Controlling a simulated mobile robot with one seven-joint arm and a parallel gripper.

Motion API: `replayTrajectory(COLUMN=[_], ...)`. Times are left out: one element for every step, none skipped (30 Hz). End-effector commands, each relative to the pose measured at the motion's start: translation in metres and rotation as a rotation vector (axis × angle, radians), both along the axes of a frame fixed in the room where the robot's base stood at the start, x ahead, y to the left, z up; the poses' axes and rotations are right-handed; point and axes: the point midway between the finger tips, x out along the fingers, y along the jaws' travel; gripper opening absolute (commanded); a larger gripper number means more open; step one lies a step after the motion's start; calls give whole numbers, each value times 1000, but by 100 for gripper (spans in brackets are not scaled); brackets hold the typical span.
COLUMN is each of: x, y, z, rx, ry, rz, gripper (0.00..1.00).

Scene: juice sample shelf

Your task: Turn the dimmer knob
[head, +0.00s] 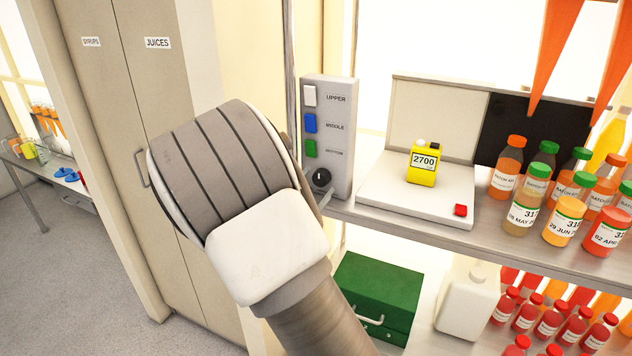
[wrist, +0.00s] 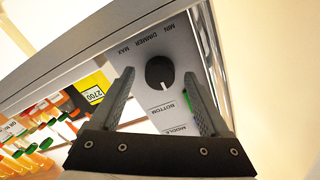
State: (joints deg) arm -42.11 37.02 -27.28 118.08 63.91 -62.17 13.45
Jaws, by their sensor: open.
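The dimmer knob (wrist: 159,71) is round and black. In the wrist view it sits on the grey control panel (wrist: 178,50) near the labels MIN, DIMMER and MAX. Its white mark points down in that picture, towards the BOTTOM label. My gripper (wrist: 157,76) is open and empty, with one finger at each side of the knob in the wrist view. I cannot tell whether the fingers touch it. The head view mostly hides the gripper behind my arm.
White, blue and green switches (head: 310,122) sit above the knob. A white scale (head: 415,196) with a yellow 2700 block (head: 423,166) stands to the right. Juice bottles (head: 527,200) crowd the shelf farther right. A green box (head: 378,290) stands below.

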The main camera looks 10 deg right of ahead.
Motion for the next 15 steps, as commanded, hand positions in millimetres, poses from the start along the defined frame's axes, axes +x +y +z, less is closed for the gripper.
replayTrajectory(x=[3,4,5,5,5,5,5,5,5,5,5,5,5,5,5], y=[-2,-3,-3,-4,-4,-4,-4,-4,-4,-4,-4,-4,-4,-4,-4], z=[0,0,0,0,0,0,0,0,0,0,0,0,0,0,0], rx=[-1,-1,-1,-2,-2,-2,-2,-2,-2,-2,-2,-1,-2,-1,-1], ry=[0,0,0,-1,-1,-1,-1,-1,-1,-1,-1,-1,-1,-1,-1], rz=[0,0,0,0,0,0,0,0,0,0,0,0,0,0,0], gripper=[80,80,80,80,80,80,80,80,80,80,80,72,67,62,54])
